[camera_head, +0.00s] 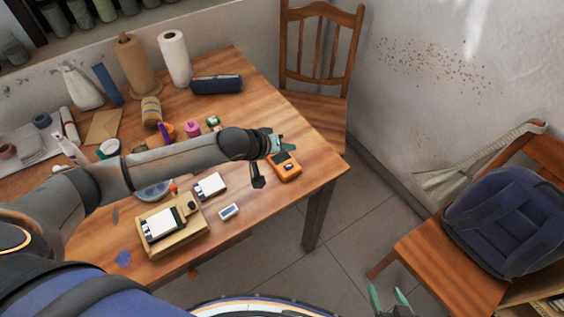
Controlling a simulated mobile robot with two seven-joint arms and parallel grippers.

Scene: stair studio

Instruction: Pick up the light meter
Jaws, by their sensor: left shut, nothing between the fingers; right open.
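An orange handheld meter (285,170) with a dark screen lies on the wooden table near its right edge; it looks like the light meter. My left arm reaches across the table from the left. My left gripper (277,143), with green fingers, is shut and empty just behind the meter, close to its far end. I cannot tell whether they touch. My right gripper (389,300) is open and empty at the bottom edge, off the table over the floor, and only its fingertips show.
A wooden tray (190,240) holding a white-topped device, a white-and-black block (210,186) and a small white device (229,211) lie in front of my arm. A dark blue case (217,84) and paper rolls stand behind. A chair (318,80) adjoins the table's far right corner.

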